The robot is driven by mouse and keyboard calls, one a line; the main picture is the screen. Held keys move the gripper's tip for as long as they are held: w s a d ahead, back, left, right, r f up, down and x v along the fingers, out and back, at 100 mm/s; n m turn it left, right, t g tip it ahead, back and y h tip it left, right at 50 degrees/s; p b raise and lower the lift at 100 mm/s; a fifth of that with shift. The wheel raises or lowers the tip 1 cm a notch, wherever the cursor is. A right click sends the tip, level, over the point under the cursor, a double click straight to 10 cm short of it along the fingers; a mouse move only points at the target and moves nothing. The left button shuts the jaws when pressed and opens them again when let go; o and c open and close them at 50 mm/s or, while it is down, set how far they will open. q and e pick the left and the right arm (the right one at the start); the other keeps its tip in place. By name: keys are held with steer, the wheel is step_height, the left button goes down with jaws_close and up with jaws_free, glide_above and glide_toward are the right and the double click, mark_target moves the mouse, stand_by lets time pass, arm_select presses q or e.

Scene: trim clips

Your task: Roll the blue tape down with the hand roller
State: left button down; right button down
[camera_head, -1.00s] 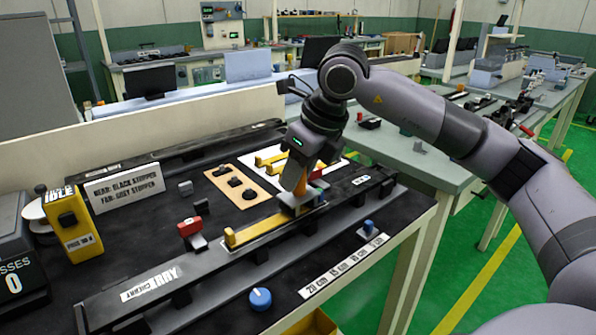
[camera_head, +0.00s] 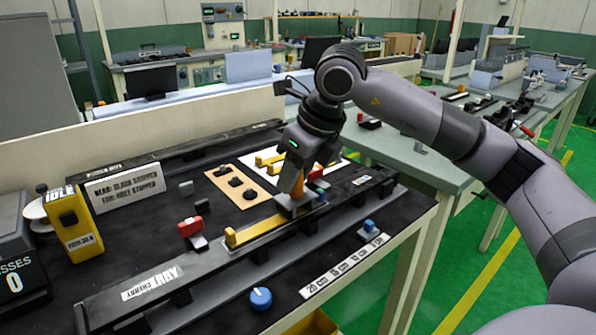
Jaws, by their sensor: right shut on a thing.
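My right gripper (camera_head: 296,185) is shut on the hand roller, whose orange handle (camera_head: 299,187) shows between the fingers. The roller's grey lower end (camera_head: 291,207) is down at the long dark rail (camera_head: 215,262), just past the right end of a yellow strip (camera_head: 256,230). Whether it touches the rail surface is too small to tell. A small bit of blue (camera_head: 321,195), seemingly the blue tape, shows on the rail just right of the roller; the rest is hidden by the gripper and roller. My left gripper is out of view.
A red clamp-like block (camera_head: 191,228) stands left of the strip. A blue knob (camera_head: 260,298) and a blue-topped piece (camera_head: 369,227) are in front of the rail. A tan board (camera_head: 262,183) with dark pieces lies behind. A yellow box (camera_head: 75,225) stands left.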

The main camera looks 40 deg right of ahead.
steer(key=shift+s+a+f, duration=0.1)
steer(key=shift+s+a, duration=0.05)
steer(key=shift+a, duration=1.2)
steer(key=shift+s+a+f, duration=0.15)
steer(key=shift+a, duration=1.2)
steer(key=shift+s+a+f, duration=0.1)
steer(key=shift+s+a, duration=0.05)
steer(key=shift+a, duration=1.2)
steer(key=shift+d, duration=0.1)
steer(key=shift+w+d+b, duration=0.2)
steer(key=shift+d+b, duration=0.1)
steer(key=shift+d, duration=1.9)
steer(key=shift+w+d+b, duration=0.15)
steer(key=shift+d+b, duration=0.1)
steer(key=shift+d, duration=1.9)
